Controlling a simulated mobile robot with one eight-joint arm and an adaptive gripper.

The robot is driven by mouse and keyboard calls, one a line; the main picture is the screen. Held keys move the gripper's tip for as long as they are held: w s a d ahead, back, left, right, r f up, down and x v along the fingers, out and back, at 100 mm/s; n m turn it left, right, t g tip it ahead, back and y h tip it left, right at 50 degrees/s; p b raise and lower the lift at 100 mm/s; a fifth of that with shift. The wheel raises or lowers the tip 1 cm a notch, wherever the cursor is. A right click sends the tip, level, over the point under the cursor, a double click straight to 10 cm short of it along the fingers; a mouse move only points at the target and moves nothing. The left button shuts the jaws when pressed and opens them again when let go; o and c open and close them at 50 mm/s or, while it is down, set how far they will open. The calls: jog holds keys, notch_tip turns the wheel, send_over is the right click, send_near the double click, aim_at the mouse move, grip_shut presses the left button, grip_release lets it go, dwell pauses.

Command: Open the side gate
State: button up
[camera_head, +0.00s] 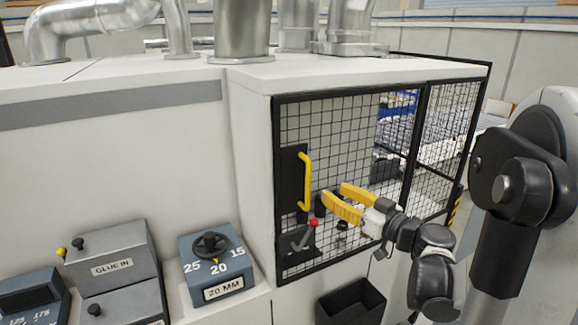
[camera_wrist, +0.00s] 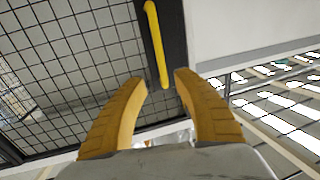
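The side gate (camera_head: 345,150) is a black-framed wire mesh panel on the machine's right side, and it looks closed. Its yellow vertical handle (camera_head: 305,182) is on a dark plate at the gate's left edge. My gripper (camera_head: 332,199) has yellow fingers spread apart, just right of and near the handle's lower end, with nothing between them. In the wrist view the handle (camera_wrist: 157,45) stands beyond the open fingertips (camera_wrist: 160,80), roughly in line with the gap. The handle appears apart from the fingers.
A red-tipped lever (camera_head: 313,223) sits below the handle. A black open bin (camera_head: 351,303) is below the gate. A blue dial box (camera_head: 216,267) and grey glue unit (camera_head: 111,262) stand to the left. White machine housing (camera_head: 250,150) borders the gate.

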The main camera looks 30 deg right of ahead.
jog(key=x, duration=1)
jog(key=shift+a+p, duration=0.2)
jog(key=shift+p, duration=0.1)
grip_shut()
